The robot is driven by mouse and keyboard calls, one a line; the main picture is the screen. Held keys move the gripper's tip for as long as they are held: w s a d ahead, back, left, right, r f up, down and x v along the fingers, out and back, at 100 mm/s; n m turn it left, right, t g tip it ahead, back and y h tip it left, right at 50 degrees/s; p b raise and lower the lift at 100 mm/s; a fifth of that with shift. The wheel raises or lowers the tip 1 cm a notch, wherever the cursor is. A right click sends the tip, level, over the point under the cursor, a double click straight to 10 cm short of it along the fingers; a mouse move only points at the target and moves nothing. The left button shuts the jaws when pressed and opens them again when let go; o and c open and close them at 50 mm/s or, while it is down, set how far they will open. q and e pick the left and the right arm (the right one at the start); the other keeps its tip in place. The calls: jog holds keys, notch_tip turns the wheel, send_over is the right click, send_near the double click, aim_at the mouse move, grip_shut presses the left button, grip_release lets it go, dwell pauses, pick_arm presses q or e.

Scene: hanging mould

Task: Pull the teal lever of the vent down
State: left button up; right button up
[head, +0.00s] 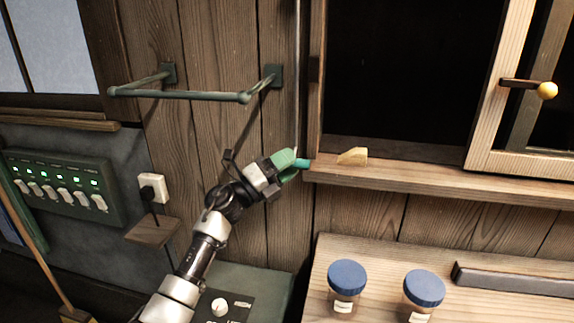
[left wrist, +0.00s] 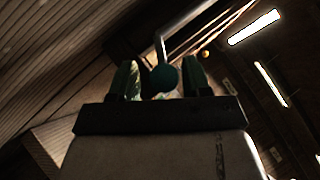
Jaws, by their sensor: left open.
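The teal lever end (head: 303,163) shows in the head view at the foot of a thin vertical rod (head: 298,70), by the left end of the wooden sill. My left gripper (head: 291,162), with green fingers, is right at it. In the left wrist view the lever's round dark teal knob (left wrist: 164,77) hangs from a grey rod, between the two open fingers of my left gripper (left wrist: 162,66). I cannot tell whether the fingers touch the knob. The vent is not clearly seen. My right gripper is not in view.
A wooden wedge (head: 352,156) lies on the sill (head: 430,180) just right of the lever. A green rail (head: 180,95) juts from the wall at upper left. Two blue-lidded jars (head: 347,277) stand on the bench below. A switch panel (head: 62,185) is at left.

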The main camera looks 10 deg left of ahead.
pick_arm(q)
jog(key=b+v, duration=0.3)
jog(key=v, duration=0.7)
jog(key=shift+s+a+f, duration=0.15)
jog(key=shift+s+a, duration=0.05)
jog(key=shift+a, duration=0.1)
